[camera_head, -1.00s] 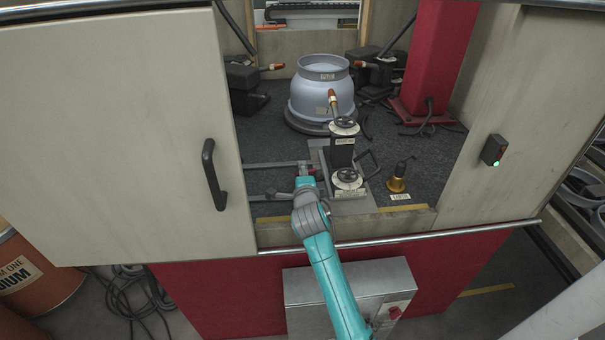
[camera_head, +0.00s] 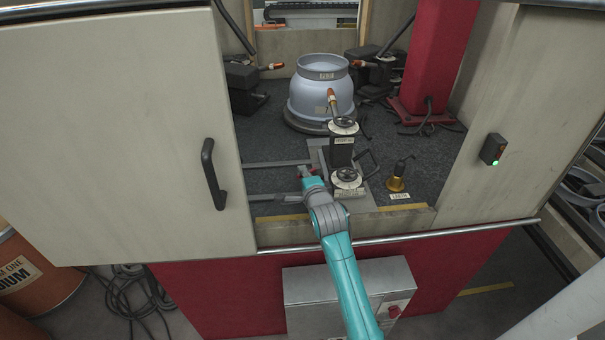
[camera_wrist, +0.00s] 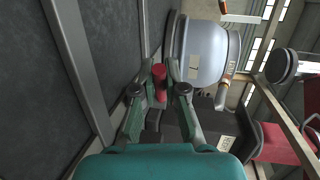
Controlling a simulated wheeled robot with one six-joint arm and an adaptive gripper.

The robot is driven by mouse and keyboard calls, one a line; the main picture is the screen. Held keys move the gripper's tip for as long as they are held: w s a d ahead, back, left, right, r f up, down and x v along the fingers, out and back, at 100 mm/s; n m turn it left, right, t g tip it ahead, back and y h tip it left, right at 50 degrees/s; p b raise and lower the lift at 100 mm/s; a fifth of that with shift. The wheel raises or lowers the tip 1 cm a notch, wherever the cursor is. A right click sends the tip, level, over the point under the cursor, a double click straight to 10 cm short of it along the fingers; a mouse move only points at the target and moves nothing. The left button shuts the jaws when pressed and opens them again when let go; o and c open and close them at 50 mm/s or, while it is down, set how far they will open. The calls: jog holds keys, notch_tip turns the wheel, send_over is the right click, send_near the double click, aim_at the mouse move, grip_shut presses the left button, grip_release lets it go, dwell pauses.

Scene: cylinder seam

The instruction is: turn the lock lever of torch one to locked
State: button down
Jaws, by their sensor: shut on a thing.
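My gripper (camera_wrist: 160,88) is shut on a red lever handle (camera_wrist: 158,82), which shows between its two fingers in the wrist view. In the head view my gripper (camera_head: 307,173) is just left of the black torch stand (camera_head: 341,158) with its two handwheels, low over the dark floor of the cell. A torch with an orange nozzle (camera_head: 332,97) stands above this stand, in front of the grey-blue cylinder (camera_head: 320,92). The cylinder also shows in the wrist view (camera_wrist: 205,50). The lever's base and any lock marking cannot be made out.
A brass cup-like fitting (camera_head: 396,184) stands right of the stand. Grey rails (camera_head: 275,164) run along the floor at left. A large door panel with a black handle (camera_head: 213,175) bounds the opening at left, and a red column (camera_head: 437,60) stands at the back right.

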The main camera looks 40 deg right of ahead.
jog(key=shift+s+f+n+t+y, duration=0.1)
jog(key=shift+s+n+t+y, duration=0.25)
jog(key=shift+y, duration=0.25)
jog(key=shift+w, duration=0.1)
jog(key=c, duration=1.2)
grip_release()
jog(key=v, duration=1.2)
jog(key=shift+d, duration=0.1)
